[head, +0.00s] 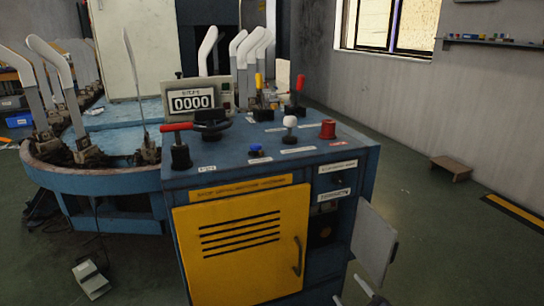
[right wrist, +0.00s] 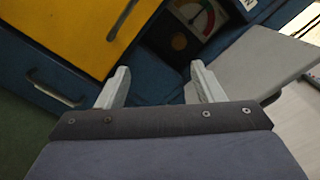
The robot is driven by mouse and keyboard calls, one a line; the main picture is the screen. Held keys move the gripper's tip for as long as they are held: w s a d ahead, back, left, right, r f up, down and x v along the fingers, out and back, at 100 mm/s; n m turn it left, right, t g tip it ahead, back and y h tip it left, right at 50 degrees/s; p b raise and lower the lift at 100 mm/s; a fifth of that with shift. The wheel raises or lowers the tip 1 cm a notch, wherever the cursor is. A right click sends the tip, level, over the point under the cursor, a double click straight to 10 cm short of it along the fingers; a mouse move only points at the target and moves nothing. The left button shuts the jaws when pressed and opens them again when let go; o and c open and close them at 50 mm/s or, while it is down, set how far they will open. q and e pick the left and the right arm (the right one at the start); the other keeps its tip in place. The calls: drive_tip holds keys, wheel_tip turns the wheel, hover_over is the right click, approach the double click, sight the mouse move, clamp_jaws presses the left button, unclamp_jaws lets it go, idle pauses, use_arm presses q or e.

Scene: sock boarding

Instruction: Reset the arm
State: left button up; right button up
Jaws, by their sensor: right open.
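My right gripper (head: 352,290) shows at the bottom edge of the head view, low and in front of the right part of the blue machine console (head: 365,160). In the right wrist view the gripper (right wrist: 160,78) is open, with its two pale fingers apart and nothing between them. Beyond the fingers are the yellow cabinet door (right wrist: 60,30), a dial gauge (right wrist: 197,15) and a grey panel (right wrist: 250,70). My left gripper is not in view.
The console top carries a red-handled lever (head: 180,145), a black knob (head: 210,122), a white ball knob (head: 290,122) and a red button (head: 328,129). A counter display (head: 192,103) reads 0000. Upright sock boards (head: 55,65) ring the table. Floor at right is mostly clear, with a small step (head: 451,167).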

drive_tip(key=s+a+f+n+g+y, duration=0.35)
drive_tip(key=a+n+g, duration=0.25)
drive_tip(key=a+n, duration=0.2)
drive_tip(key=s+f+n+g+h, duration=0.2)
drive_tip(key=s+f+n+g, duration=0.1)
drive_tip(key=s+n+g, duration=0.35)
drive_tip(key=s+d+r+n+t+h, duration=0.1)
drive_tip(key=s+d+r+n+h, duration=0.2)
drive_tip(key=s+r, duration=0.55)
drive_tip(key=s+d+r+n+t+h, duration=0.1)
drive_tip(key=s+d+r+n, duration=0.3)
drive_tip(key=s+d+r, duration=0.35)
wheel_tip(320, 180, up, 40)
drive_tip(key=a+p, duration=0.2)
drive_tip(key=p, duration=3.7)
drive_tip(key=shift+g, duration=0.35)
